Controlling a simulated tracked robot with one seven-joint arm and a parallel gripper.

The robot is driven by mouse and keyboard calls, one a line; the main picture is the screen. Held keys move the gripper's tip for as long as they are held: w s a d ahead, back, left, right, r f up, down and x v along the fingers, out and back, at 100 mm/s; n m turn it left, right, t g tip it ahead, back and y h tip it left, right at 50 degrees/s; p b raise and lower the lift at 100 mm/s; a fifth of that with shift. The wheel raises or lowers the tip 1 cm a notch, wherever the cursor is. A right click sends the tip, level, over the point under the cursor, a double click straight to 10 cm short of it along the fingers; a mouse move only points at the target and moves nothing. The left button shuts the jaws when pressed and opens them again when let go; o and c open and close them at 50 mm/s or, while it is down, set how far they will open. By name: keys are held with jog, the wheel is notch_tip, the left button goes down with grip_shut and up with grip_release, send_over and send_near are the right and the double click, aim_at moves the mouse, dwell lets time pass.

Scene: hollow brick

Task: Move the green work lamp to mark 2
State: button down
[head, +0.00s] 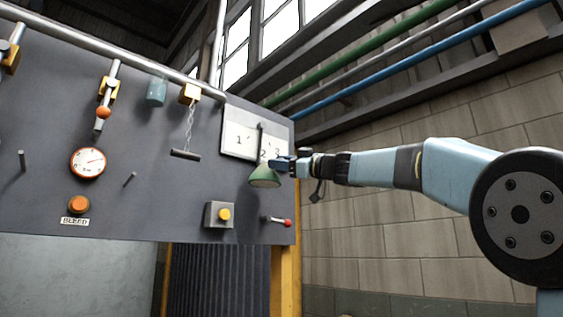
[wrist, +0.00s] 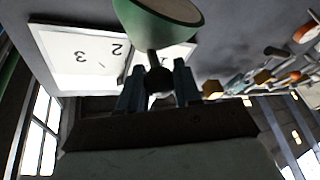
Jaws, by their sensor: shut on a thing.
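The green work lamp (head: 265,177) hangs shade down in front of the lower part of the white numbered plate, just under mark 2 (head: 262,155). My gripper (head: 284,164) reaches in from the right and is shut on the lamp. In the wrist view the green shade (wrist: 160,22) fills the top middle, and its dark stem sits between my two fingers (wrist: 157,75). Marks 2 (wrist: 118,49) and 3 (wrist: 80,57) show there upside down. Mark 1 (head: 239,140) shows in the head view. A dark vertical strip (head: 261,132) lies above mark 2; I cannot tell whether it belongs to the lamp.
The grey panel (head: 140,200) carries a gauge (head: 88,163), a chain with a dark bar (head: 186,154), a yellow button box (head: 219,215) and a red-knobbed lever (head: 277,221) below the lamp. A silver pipe (head: 130,54) runs along its top. Brick wall stands right.

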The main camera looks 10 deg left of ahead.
jog(key=shift+w+d+f+n, duration=0.15)
jog(key=shift+w+d+n, duration=0.2)
jog(key=shift+w+n, duration=0.15)
jog(key=c, duration=0.8)
grip_release()
jog(key=shift+s, duration=0.1)
jog(key=v, duration=1.4)
jog(key=shift+d+r, duration=0.1)
jog(key=shift+r, duration=0.2)
